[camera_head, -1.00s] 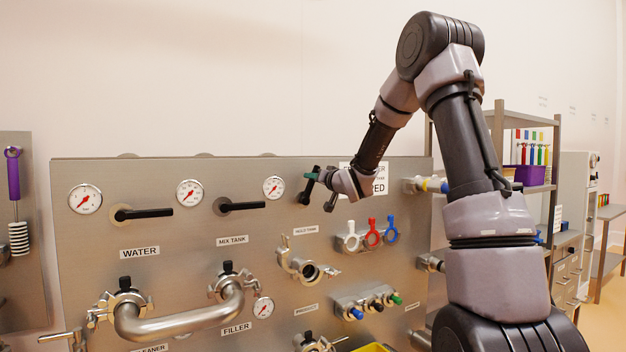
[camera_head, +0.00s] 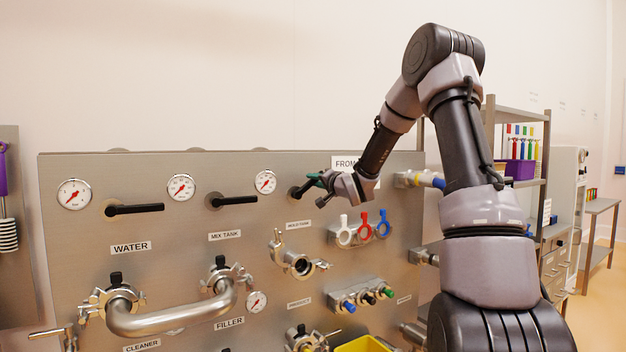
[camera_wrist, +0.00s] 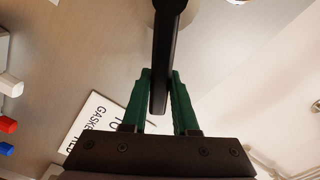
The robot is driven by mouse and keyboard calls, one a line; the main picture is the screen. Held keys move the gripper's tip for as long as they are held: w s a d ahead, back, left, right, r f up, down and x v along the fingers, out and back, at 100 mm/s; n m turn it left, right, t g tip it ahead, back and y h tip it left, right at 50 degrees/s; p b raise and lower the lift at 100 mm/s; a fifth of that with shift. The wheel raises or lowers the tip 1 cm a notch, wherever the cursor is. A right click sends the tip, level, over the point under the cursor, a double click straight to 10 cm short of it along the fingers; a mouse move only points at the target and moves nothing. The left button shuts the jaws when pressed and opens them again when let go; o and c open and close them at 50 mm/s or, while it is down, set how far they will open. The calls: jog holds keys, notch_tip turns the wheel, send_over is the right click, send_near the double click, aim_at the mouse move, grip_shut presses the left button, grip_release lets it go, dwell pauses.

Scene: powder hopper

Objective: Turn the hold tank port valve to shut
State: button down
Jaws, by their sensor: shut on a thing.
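The hold tank port valve has a black lever handle (camera_head: 301,189) on the steel panel, above the HOLD TANK label (camera_head: 298,224) and the open port (camera_head: 298,262). The lever points right and slightly up from its pivot, close to level. My gripper (camera_head: 318,180) is at the lever's outer end. In the wrist view, the black lever (camera_wrist: 167,50) runs down between the two green fingers of my gripper (camera_wrist: 160,88), which are shut on it. The fingers hide part of the lever's end in the head view.
The water lever (camera_head: 135,209) and mix tank lever (camera_head: 233,200) lie level to the left. A sign (camera_head: 347,163) is partly hidden behind my gripper. Colored ring-handled fittings (camera_head: 363,230) hang below right. A curved pipe (camera_head: 175,318) joins ports at lower left.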

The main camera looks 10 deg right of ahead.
jog(key=f+m, duration=0.1)
jog(key=d+f+m, duration=0.1)
jog(key=m, duration=0.1)
jog(key=shift+w, duration=0.15)
jog(key=shift+f, duration=0.15)
jog(key=m, duration=0.1)
jog(key=f+m, duration=0.2)
jog(key=shift+d+f+m, duration=0.25)
jog(key=shift+m, duration=0.05)
jog(key=c, duration=0.6)
grip_release()
jog(key=shift+a+r, duration=0.15)
jog(key=shift+c, duration=0.2)
jog(key=v, duration=0.9)
